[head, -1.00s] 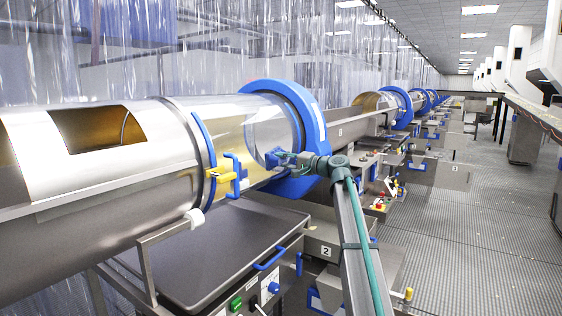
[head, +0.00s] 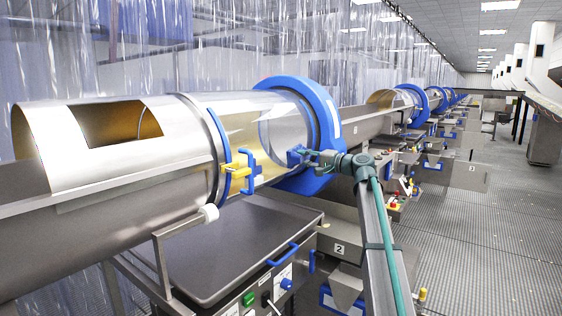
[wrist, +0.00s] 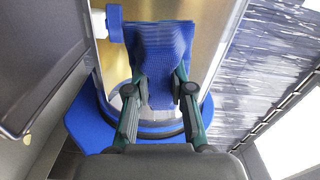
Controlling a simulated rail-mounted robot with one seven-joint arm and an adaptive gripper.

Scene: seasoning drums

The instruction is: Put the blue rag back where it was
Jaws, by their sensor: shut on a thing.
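The blue rag (wrist: 160,50) hangs bunched between the fingers of my gripper (wrist: 158,90) in the wrist view, with its wider part beyond the fingertips. In the head view my gripper (head: 306,158) is at the right end of the clear drum section, in front of the blue ring (head: 322,125). The rag there is a small blue patch (head: 295,157) at the fingertips. My gripper is shut on the rag. I cannot tell whether the rag touches the drum.
A steel drum (head: 140,165) with an open hatch lies to the left. A yellow latch (head: 236,168) and a blue handle (head: 248,172) stick out near the clear section. A steel cabinet (head: 225,250) stands below. The aisle floor (head: 465,255) at right is open.

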